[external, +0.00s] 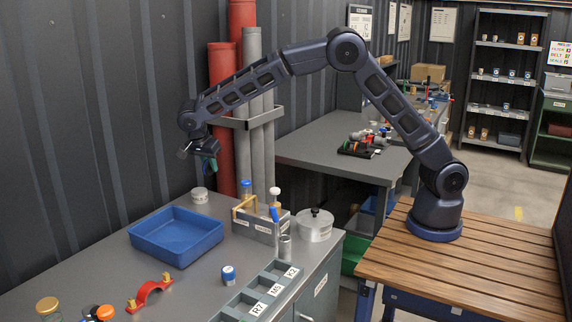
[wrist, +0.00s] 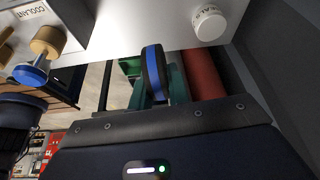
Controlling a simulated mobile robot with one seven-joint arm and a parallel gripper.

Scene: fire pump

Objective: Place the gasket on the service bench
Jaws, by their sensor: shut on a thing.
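My gripper (external: 208,160) hangs high above the back of the grey bench (external: 100,245), with clear air below it. In the wrist view its green fingers (wrist: 155,85) are shut on a black ring with a blue band, which looks like the gasket (wrist: 153,70). The ring is seen nearly edge-on and is held clear of the bench. In the external view the ring is too small and dark to tell from the gripper. No label shows which bench is the service bench.
A blue tray (external: 176,236) and a white round container (external: 199,195) stand below my gripper. A grey caddy (external: 262,228), a lidded pot (external: 315,225), a labelled divided tray (external: 262,298) and a red handle (external: 150,292) are also on the bench. Red and grey pipes (external: 240,90) rise behind.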

